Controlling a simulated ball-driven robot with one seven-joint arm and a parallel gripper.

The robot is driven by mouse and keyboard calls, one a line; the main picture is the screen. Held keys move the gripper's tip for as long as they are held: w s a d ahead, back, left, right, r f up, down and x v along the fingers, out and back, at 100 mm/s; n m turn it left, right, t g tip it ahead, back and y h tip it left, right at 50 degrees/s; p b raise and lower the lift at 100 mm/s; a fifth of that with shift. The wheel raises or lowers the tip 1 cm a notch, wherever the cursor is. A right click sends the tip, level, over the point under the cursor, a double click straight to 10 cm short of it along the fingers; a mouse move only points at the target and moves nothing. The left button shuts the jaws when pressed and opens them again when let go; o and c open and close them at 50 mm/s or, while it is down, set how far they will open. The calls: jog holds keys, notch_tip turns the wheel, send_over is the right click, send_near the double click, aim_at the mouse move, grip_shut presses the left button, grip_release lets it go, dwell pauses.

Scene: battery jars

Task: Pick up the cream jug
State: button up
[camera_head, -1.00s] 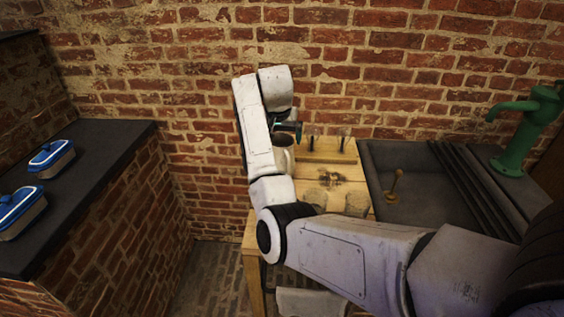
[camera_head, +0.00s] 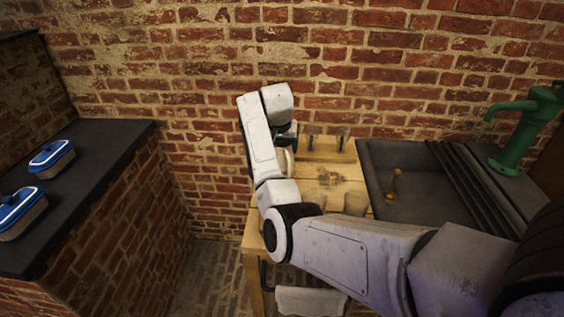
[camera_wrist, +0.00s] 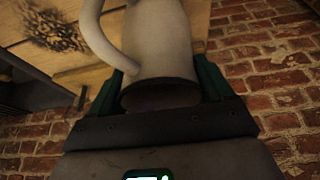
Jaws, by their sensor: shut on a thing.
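The cream jug (camera_wrist: 162,45) fills the top middle of the wrist view, with its curved handle on the left side. My gripper (camera_wrist: 160,84) has a green finger on each side of the jug's body near its dark-looking rim and is shut on it. In the head view the jug (camera_head: 291,160) is mostly hidden behind my white arm, at the left side of the wooden table (camera_head: 348,172). I cannot tell whether the jug still touches the table.
Several small vessels (camera_head: 355,203) stand on the table close to my forearm. A dark sink (camera_head: 400,208) with a brass-coloured upright piece (camera_head: 394,186) adjoins on the right, with a green pump (camera_head: 520,135) beyond. Blue-lidded boxes (camera_head: 52,155) sit on the left counter. A brick wall (camera_head: 180,80) stands behind.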

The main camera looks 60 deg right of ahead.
jog(key=c, duration=1)
jog(key=shift+r, duration=0.1)
jog(key=shift+c, duration=0.5)
